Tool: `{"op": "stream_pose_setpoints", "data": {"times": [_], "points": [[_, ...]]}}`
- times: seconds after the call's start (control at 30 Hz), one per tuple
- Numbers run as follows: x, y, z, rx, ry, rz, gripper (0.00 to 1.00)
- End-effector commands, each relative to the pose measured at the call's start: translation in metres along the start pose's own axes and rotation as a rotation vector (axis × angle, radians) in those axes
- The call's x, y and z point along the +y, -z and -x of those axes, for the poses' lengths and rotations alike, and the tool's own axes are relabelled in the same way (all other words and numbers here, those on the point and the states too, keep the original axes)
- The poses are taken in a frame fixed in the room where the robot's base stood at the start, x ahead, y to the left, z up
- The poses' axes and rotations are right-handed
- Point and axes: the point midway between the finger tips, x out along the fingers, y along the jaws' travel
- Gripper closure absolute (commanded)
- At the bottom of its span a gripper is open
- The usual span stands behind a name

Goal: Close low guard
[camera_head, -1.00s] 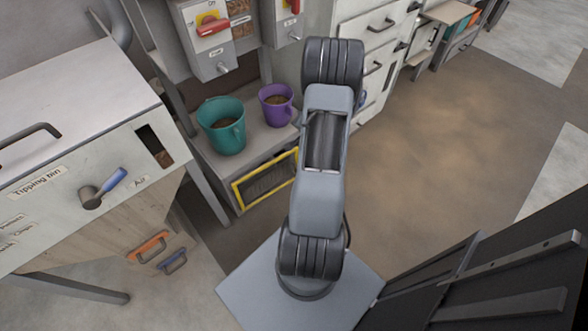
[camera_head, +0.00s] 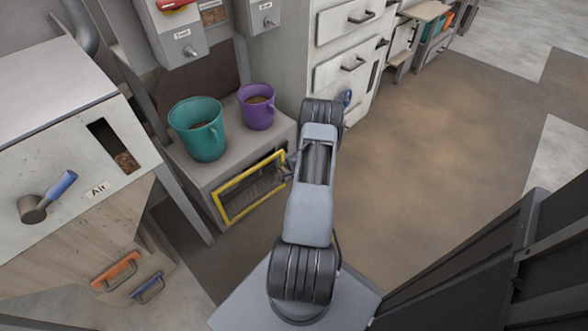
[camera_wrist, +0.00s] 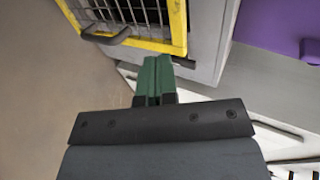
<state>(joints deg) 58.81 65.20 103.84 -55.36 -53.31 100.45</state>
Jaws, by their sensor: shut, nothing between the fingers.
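The low guard (camera_head: 219,205) is a yellow-framed panel with dark mesh, low on the front of the grey bench. In the wrist view its yellow frame (camera_wrist: 150,45) fills the upper left, with a dark bar handle (camera_wrist: 106,37) on it. I cannot tell whether the guard sits flush or stands a little out. My gripper (camera_wrist: 158,64) is shut and empty, its green fingertips close to the frame's edge in that picture. Whether they touch it is unclear. In the head view my gripper (camera_head: 284,170) is partly hidden by my arm, by the guard's right end.
The tipping bin cabinet (camera_head: 75,140) with a blue-handled lever is at left. White drawers (camera_head: 340,70) stand behind. Brown floor (camera_head: 430,160) at right is clear.

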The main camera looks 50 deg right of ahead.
Motion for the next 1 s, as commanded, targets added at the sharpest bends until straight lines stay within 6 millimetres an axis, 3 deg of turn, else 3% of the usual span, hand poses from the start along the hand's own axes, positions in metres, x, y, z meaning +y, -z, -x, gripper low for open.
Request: {"op": "stream_pose_setpoints", "data": {"times": [0.1,0.3,1.0], "points": [[0.002,-0.001,-0.022,-0.001,0.001,0.002,1.0],[-0.012,0.0,-0.043,0.0,0.001,0.002,1.0],[-0.025,0.001,-0.062,0.0,0.002,0.004,1.0]]}}
